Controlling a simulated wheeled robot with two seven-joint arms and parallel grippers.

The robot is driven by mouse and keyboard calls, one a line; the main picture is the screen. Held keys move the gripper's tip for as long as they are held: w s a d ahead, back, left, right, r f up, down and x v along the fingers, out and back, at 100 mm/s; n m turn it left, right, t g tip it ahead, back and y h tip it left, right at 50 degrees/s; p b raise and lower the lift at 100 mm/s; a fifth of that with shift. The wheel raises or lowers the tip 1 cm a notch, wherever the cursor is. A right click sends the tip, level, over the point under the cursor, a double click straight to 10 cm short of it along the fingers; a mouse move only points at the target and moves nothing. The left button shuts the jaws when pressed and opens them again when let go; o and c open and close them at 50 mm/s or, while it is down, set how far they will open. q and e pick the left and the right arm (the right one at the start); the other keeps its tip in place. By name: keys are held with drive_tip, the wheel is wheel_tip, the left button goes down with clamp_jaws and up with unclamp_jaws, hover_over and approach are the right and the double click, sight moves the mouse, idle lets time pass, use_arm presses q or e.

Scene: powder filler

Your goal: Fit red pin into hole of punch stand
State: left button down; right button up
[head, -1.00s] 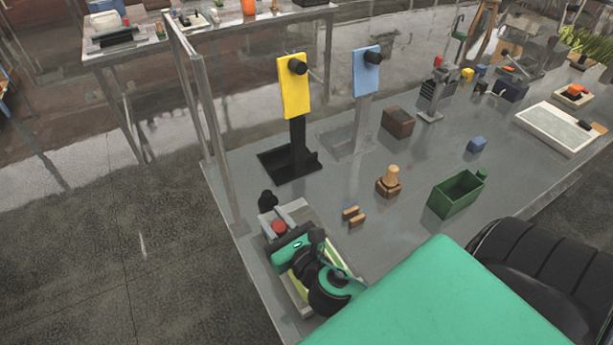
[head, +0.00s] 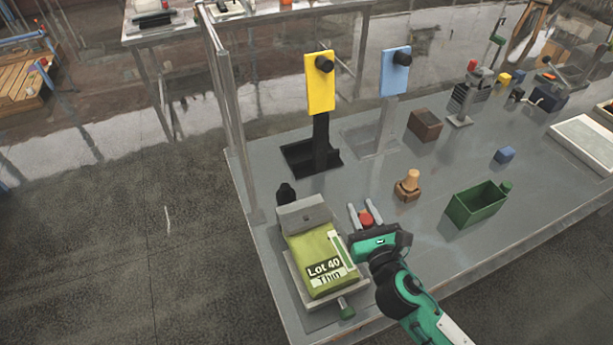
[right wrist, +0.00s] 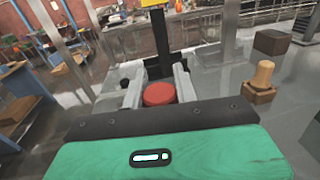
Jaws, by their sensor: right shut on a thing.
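My right gripper (head: 366,214) is shut on the red pin (head: 366,219), whose round red top shows between the two grey fingers. In the right wrist view the red pin (right wrist: 159,94) sits between the fingers, its lower part hidden. The gripper is above the table, just right of the device with the green bag. I cannot tell for sure which thing is the punch stand, and no hole shows. My left gripper is not in view.
The green bag (head: 318,262) marked Lot 40 lies on a device at the near left. A tan-knobbed wooden block (head: 407,188), a green bin (head: 476,207), a brown block (head: 424,124) and yellow (head: 320,82) and blue (head: 395,72) panels on stands are around. The table's middle is fairly clear.

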drive_tip(key=w+a+r+n+g+y+p, duration=0.1)
drive_tip(key=w+a+n+y, duration=0.1)
drive_tip(key=a, duration=0.4)
drive_tip(key=w+a+r+n+g+y+p, duration=0.1)
drive_tip(key=w+a+n+g+y+p, duration=0.1)
drive_tip(key=a, duration=0.5)
drive_tip(key=shift+w+a+r+n+g+y+p, duration=0.25)
drive_tip(key=shift+w+n+y, duration=0.25)
drive_tip(key=shift+w+y, duration=0.95)
drive_tip(key=shift+f+b, duration=2.25)
drive_tip(key=shift+f, duration=0.6)
drive_tip(key=shift+f+b, duration=0.75)
drive_tip(key=shift+f, duration=0.15)
drive_tip(key=o, duration=1)
drive_tip(key=shift+s, duration=0.1)
drive_tip(key=shift+o, duration=0.2)
